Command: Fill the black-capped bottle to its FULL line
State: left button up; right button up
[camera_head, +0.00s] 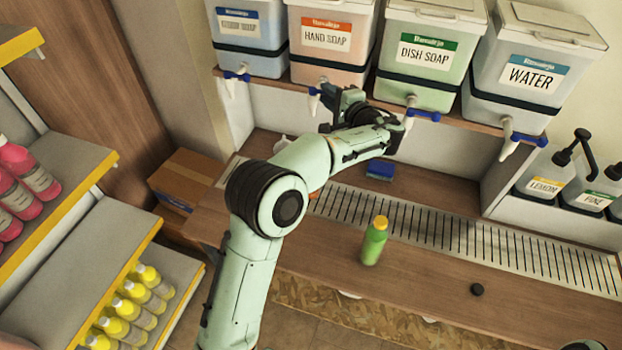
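My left arm reaches across the counter to the hand soap drum (324,45). My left gripper (331,98) is at that drum's tap, close to its blue lever and white spout. I cannot tell whether it touches the tap or whether its fingers are open. A loose black cap (477,289) lies on the counter at the right. No bottle wearing a black cap shows. A small orange-pink patch (315,194) shows beside my forearm, over the drip grate (430,225); most of whatever it belongs to is hidden. My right gripper does not show.
A green bottle with a yellow cap (375,241) stands on the counter. A blue sponge (380,170) lies behind the grate. Dish soap (425,50) and water (530,75) drums are on the shelf. Pump bottles (545,180) stand right. Shelves with bottles are left.

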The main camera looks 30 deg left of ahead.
pick_arm(q)
jog(key=shift+o, duration=1.2)
jog(key=shift+w+d+r, duration=0.15)
jog(key=shift+w+d, duration=0.2)
jog(key=shift+w+f, duration=0.25)
jog(key=shift+w, duration=0.1)
jog(key=shift+s+a, duration=0.15)
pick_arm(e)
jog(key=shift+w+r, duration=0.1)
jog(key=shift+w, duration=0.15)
pick_arm(q)
jog(key=o, duration=0.4)
jog(key=shift+b+v, duration=0.5)
jog(key=shift+v, duration=1.6)
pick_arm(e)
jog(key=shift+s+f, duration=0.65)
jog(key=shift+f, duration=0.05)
